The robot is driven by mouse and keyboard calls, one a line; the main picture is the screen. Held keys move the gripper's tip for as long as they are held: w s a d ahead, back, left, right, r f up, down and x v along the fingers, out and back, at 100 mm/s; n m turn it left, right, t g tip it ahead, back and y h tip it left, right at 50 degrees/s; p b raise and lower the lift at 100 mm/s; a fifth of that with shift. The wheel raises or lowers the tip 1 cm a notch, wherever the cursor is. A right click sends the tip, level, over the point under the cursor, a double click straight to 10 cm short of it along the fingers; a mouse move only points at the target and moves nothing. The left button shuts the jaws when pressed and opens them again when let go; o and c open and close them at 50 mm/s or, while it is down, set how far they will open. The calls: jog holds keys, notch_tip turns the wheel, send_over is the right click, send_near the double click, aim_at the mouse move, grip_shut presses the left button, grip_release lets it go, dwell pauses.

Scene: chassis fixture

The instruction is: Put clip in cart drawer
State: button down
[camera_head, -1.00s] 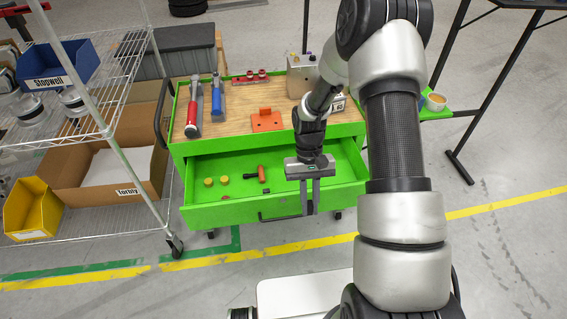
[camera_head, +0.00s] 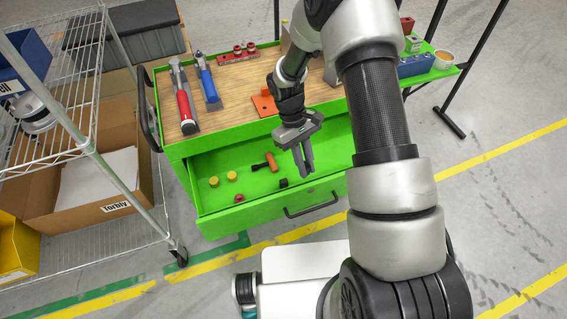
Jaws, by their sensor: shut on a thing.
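The cart drawer (camera_head: 219,216) is green and pulled open under the cart's wooden top. My gripper (camera_head: 304,172) points down over the right part of the drawer, inside its front edge in the picture. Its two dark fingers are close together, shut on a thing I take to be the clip. The clip itself is too small or hidden between the fingers to make out. I cannot tell whether the fingertips are below the drawer's rim.
In the drawer lie two yellow caps (camera_head: 232,176), an orange-and-black tool (camera_head: 266,163), a red ring (camera_head: 239,198) and a small black piece (camera_head: 284,183). Red (camera_head: 184,100) and blue (camera_head: 207,80) tools and an orange bracket (camera_head: 264,103) lie on the cart top. A wire shelf (camera_head: 100,150) stands left.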

jog(key=w+a+f+n+t+b, duration=0.1)
jog(key=w+a+f+n+b, duration=0.1)
jog(key=a+f+n+b, duration=0.1)
jog(key=w+a+f+n+t+h+b, duration=0.1)
jog(key=a+f+n+b, duration=0.3)
jog(key=f, duration=0.4)
jog(key=w+a+f+n+t+b, duration=0.3)
jog(key=w+a+f+n+b, duration=0.1)
jog(key=n, duration=0.3)
jog(key=shift+a+f+n+h+b, duration=0.1)
jog(key=shift+f+n+h+b, duration=0.25)
jog(key=shift+f+b, duration=1.05)
jog(key=shift+f, duration=1.55)
jog(key=shift+f, duration=0.15)
jog(key=c, duration=1.7)
grip_release()
